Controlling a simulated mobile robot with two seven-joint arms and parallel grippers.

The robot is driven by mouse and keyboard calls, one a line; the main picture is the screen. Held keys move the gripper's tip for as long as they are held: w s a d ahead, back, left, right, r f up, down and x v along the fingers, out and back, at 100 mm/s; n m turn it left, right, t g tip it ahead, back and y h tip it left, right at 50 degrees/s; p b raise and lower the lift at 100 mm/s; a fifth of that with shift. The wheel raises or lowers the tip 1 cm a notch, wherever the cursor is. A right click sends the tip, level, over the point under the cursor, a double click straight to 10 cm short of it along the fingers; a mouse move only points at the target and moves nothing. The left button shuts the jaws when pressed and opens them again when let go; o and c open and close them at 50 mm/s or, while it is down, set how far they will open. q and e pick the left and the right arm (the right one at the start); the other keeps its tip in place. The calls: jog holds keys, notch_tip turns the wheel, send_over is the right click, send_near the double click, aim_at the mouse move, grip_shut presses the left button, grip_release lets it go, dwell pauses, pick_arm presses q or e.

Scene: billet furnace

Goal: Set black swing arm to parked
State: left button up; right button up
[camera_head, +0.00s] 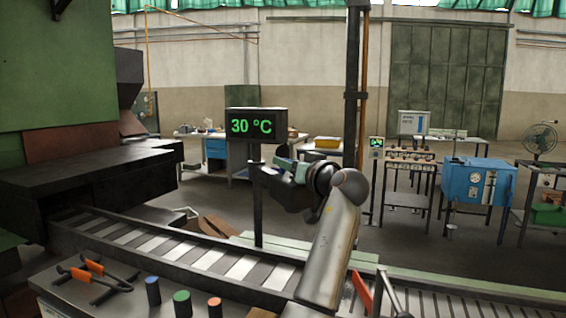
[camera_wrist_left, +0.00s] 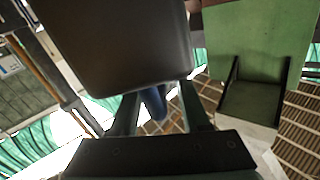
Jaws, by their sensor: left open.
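A black display box reading 30 °C (camera_head: 252,125) stands on a thin dark post (camera_head: 257,205) beside the roller track. I cannot single out the black swing arm for certain. My left gripper (camera_head: 272,168) is just below and right of the display, close to the post; whether it touches is unclear. In the left wrist view, my open left gripper (camera_wrist_left: 160,110) has a rounded blue thing (camera_wrist_left: 153,103) showing between its fingers, and a large dark box (camera_wrist_left: 115,45) fills the view above them. The blue thing is partly hidden by that box. My right gripper is not in view.
A roller track (camera_head: 205,258) runs from the dark furnace mouth. A bench at the lower left holds orange-handled tools (camera_head: 88,275) and blue (camera_head: 152,290), green (camera_head: 182,303) and orange buttons. A tall black column (camera_head: 352,90) stands behind my arm. A blue cabinet (camera_head: 478,182) is at right.

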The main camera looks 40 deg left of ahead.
pick_arm(q)
jog(key=shift+w+a, duration=0.15)
jog(key=shift+a, duration=0.1)
jog(key=shift+c, duration=0.2)
grip_shut()
dwell(0.3)
dwell(1.1)
